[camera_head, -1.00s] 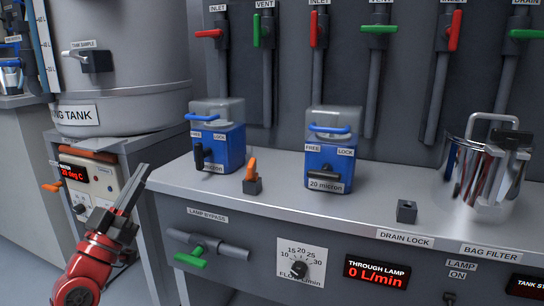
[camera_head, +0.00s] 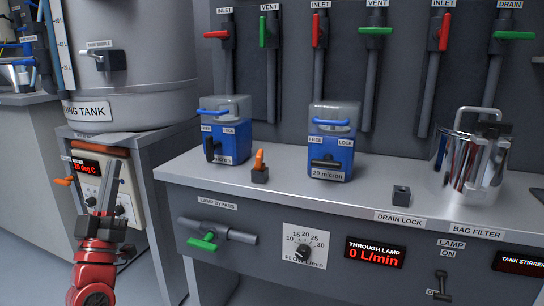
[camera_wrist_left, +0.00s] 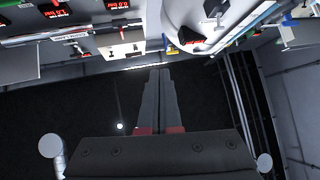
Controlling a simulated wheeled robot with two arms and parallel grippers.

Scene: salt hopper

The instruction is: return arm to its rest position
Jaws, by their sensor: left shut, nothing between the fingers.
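My left gripper (camera_head: 112,168) is at the lower left of the head view, at the end of my red arm, pointing up. It is in front of the orange-levered panel under the tank. In the left wrist view its two dark fingers (camera_wrist_left: 160,74) lie together, shut with nothing between them. My right gripper is not in view.
A grey bench (camera_head: 390,200) carries two blue filter housings (camera_head: 228,140) (camera_head: 330,155), an orange lever (camera_head: 259,160) and a steel bag filter (camera_head: 475,165). A large tank (camera_head: 130,70) stands behind my gripper. A control panel (camera_head: 122,192) is close to it. Open floor lies below left.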

